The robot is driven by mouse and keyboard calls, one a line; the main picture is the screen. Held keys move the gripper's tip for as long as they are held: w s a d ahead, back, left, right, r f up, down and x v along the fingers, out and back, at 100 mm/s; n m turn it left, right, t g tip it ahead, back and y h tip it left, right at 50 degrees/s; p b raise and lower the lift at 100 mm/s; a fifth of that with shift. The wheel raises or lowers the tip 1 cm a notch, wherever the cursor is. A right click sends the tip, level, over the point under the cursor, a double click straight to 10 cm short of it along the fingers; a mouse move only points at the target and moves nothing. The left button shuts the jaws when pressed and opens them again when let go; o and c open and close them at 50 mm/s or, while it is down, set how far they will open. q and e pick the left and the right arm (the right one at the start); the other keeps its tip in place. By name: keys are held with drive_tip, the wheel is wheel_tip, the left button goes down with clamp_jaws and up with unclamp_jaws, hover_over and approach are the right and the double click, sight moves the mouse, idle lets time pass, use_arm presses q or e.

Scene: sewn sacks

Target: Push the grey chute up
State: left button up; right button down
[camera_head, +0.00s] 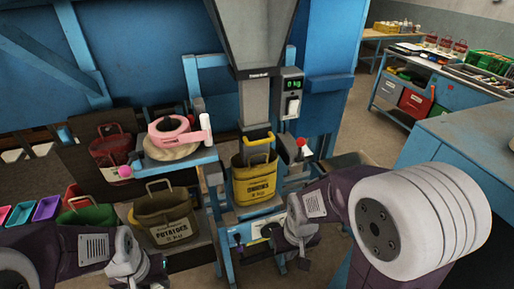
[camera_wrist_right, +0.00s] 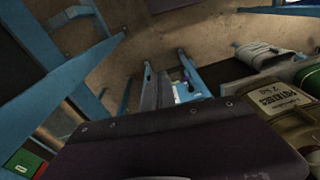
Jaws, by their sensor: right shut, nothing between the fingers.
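The grey chute (camera_head: 253,104) hangs below the big grey hopper (camera_head: 252,35) in the middle of the head view. Its lower end is at the mouth of a yellow sack (camera_head: 256,181), behind the sack's yellow handle; whether they touch I cannot tell. My right gripper (camera_head: 301,262) is low, right of and below the sack, apart from the chute. It is shut and empty. My left gripper (camera_head: 137,277) is at the bottom left, in front of the potato sack, and its jaws are unclear. The right wrist view does not show the chute or the fingers.
A scale display (camera_head: 291,86) is beside the chute. An olive potato sack (camera_head: 166,216) stands below; a similar one shows in the right wrist view (camera_wrist_right: 283,108). A blue bench (camera_head: 460,160) is at right.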

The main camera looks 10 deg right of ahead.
drive_tip(key=c, duration=1.5)
unclamp_jaws()
drive_tip(key=shift+m, duration=0.3)
drive_tip(key=shift+o, duration=0.5)
drive_tip(key=w+m+t, duration=0.1)
drive_tip(key=w+m, duration=0.1)
drive_tip(key=w+r+m+t, duration=0.1)
drive_tip(key=w+m, duration=0.2)
drive_tip(key=shift+w+d+r, duration=0.2)
drive_tip(key=m+t+y+b, duration=0.1)
drive_tip(key=m+t+b, duration=1)
drive_tip(key=t, duration=0.1)
approach(262, 143)
drive_tip(key=w, duration=0.1)
drive_tip(key=x, duration=0.9)
drive_tip(key=shift+w+f, duration=0.15)
drive_tip(key=shift+w, duration=0.2)
clamp_jaws()
